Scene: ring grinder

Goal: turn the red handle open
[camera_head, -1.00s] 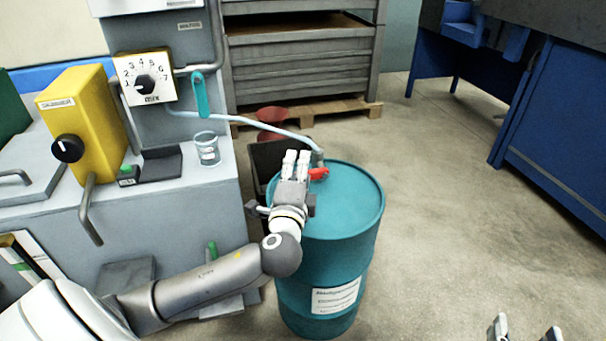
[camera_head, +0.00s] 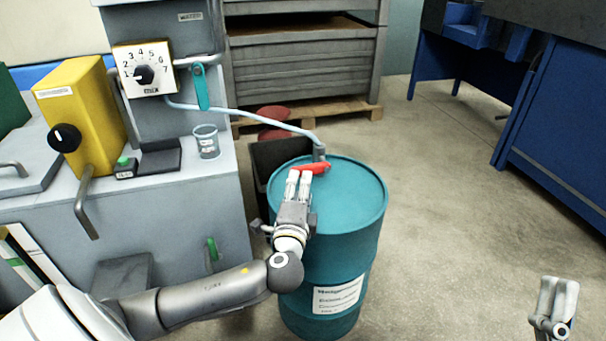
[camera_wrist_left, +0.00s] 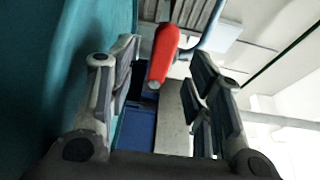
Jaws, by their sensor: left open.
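The red handle (camera_head: 313,167) sits at the hose fitting on top of the teal barrel (camera_head: 350,190), near its back edge. My left gripper (camera_head: 299,176) is over the barrel, its fingertips just in front of the handle. In the left wrist view the handle (camera_wrist_left: 163,55) shows in the gap between the two spread fingers of my left gripper (camera_wrist_left: 163,68), and neither finger visibly closes on it. My right gripper (camera_head: 556,288) is at the bottom right, away from the barrel; its finger gap is unclear.
A pale hose (camera_head: 255,117) runs from the grey machine to the barrel fitting. A beaker (camera_head: 206,142) and a yellow box (camera_head: 82,115) stand on the machine at the left. A black bin (camera_head: 280,156) is behind the barrel. The floor at the right is clear.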

